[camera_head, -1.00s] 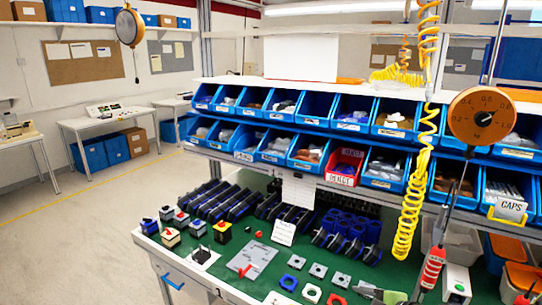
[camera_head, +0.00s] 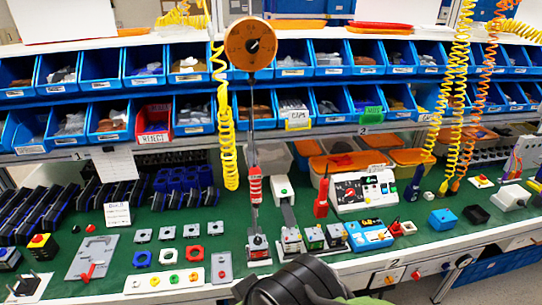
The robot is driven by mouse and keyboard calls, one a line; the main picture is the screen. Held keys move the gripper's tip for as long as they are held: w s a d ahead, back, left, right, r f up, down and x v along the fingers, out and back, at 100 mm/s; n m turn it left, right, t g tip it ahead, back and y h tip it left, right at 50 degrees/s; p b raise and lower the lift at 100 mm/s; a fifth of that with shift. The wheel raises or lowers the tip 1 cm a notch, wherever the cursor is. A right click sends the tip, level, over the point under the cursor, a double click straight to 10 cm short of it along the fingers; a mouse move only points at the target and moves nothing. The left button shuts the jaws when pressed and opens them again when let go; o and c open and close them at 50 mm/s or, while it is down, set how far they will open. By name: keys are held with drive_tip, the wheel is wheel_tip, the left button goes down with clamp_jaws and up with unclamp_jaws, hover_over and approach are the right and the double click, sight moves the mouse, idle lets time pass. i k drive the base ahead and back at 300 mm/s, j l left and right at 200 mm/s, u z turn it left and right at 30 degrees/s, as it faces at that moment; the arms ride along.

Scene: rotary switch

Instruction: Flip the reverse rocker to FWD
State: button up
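A dark rounded part of my arm (camera_head: 285,287) shows at the bottom edge, in front of the bench. My gripper's fingertips cannot be made out, and nothing of mine touches the control box.
Small switch units (camera_head: 313,238) stand in a row near the front edge. A blue box (camera_head: 369,236) sits right of them. A red-handled tool (camera_head: 254,190) hangs under the round brown gauge (camera_head: 250,45). Blue bins (camera_head: 191,112) line the shelves behind.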

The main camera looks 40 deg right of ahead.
sight(385, 191)
drive_tip(key=z, duration=2.05)
